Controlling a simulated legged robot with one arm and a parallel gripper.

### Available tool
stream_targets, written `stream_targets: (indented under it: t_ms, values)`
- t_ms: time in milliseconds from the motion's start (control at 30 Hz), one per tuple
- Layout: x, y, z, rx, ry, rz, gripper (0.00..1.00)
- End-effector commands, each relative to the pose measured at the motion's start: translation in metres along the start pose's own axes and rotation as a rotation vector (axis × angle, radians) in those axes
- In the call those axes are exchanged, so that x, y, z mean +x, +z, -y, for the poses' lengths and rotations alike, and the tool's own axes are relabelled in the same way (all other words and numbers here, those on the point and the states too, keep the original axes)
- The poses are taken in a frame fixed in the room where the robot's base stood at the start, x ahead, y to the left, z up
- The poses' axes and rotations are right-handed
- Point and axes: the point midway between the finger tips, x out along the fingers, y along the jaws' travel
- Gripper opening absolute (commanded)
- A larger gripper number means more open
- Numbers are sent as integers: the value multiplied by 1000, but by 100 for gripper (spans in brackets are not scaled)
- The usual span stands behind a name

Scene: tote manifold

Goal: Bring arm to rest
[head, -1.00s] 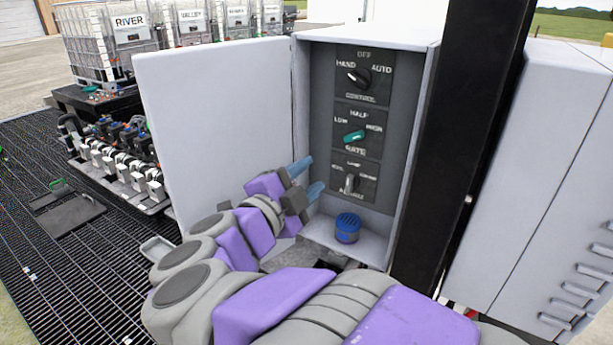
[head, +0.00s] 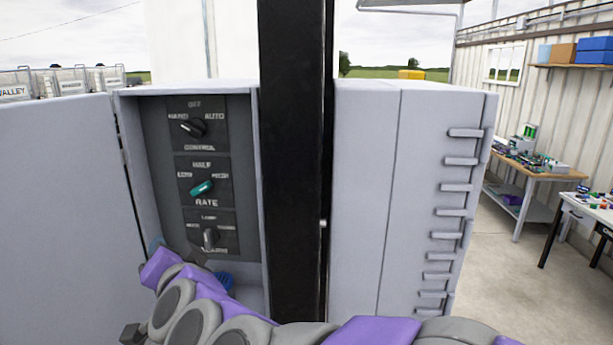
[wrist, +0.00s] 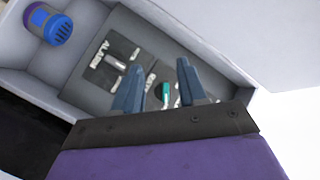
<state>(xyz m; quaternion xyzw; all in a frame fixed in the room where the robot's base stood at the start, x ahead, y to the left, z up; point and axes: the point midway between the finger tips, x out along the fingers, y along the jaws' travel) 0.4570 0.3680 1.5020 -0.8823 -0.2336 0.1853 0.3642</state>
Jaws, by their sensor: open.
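My gripper (wrist: 157,85) shows in the wrist view with its two blue fingers spread apart and nothing between them. It points into the open grey control cabinet (head: 165,92). In the head view my purple and grey arm reaches across the bottom, and the gripper is mostly hidden behind it near the cabinet's lower left. Inside the cabinet are a black CONTROL knob (head: 194,127), a teal RATE knob (head: 202,188) and a grey ALARM knob (head: 210,238). The gripper appears apart from the knobs.
The cabinet door (head: 60,190) stands open on the left. A black post (head: 290,150) stands right of the cabinet, beside a closed grey cabinet (head: 400,190). A blue buzzer (wrist: 55,30) sits at the cabinet's bottom. A wooden workbench (head: 540,175) stands far right.

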Motion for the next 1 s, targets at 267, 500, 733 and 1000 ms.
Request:
stream_targets:
  t_ms: [267,500,733,1000]
  values:
    - [-53,48,-117,-204,139,353,42]
    - [-146,92,-242,-294,394,683,42]
    - [-265,123,-336,-259,685,970,42]
    - [-372,146,-379,-148,920,1191,42]
